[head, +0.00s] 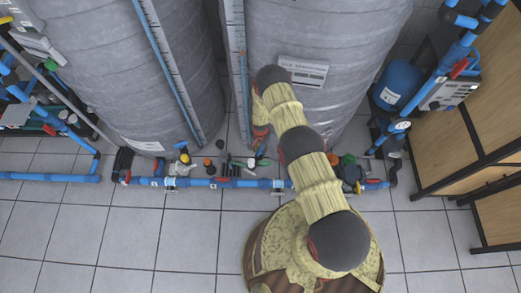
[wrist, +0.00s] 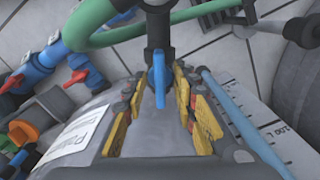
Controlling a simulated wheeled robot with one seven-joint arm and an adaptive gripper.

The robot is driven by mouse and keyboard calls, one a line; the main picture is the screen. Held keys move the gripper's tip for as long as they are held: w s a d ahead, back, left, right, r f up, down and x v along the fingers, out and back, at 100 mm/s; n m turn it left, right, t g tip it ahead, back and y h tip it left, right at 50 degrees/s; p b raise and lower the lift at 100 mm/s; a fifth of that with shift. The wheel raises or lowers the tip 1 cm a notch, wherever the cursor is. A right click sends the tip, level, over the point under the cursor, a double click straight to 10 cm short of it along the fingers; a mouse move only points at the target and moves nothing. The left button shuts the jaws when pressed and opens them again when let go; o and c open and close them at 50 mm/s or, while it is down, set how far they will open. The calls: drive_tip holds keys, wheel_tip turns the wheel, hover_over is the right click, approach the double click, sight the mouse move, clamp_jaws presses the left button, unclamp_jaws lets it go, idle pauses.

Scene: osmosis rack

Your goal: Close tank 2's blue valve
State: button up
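The blue valve handle (wrist: 158,78) hangs from a dark valve body (wrist: 157,32) in the wrist view, at top centre. My gripper (wrist: 160,86) is open, with its yellow-padded fingers on either side of the handle. I cannot tell whether either finger touches it. In the head view my gripper (head: 262,141) is low at the front of the right grey tank (head: 330,30), and a small blue part (head: 261,151) shows by its tip. The tank numbers are not readable.
A green hose (wrist: 95,22) curves around the valve's left. Blue pipes with red handles (wrist: 80,77) lie further left. In the head view a blue pipe (head: 230,183) runs along the floor before the tanks. A wooden panel (head: 490,120) stands right.

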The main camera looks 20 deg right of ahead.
drive_tip(key=c, duration=0.3)
drive_tip(key=c, duration=0.4)
clamp_jaws()
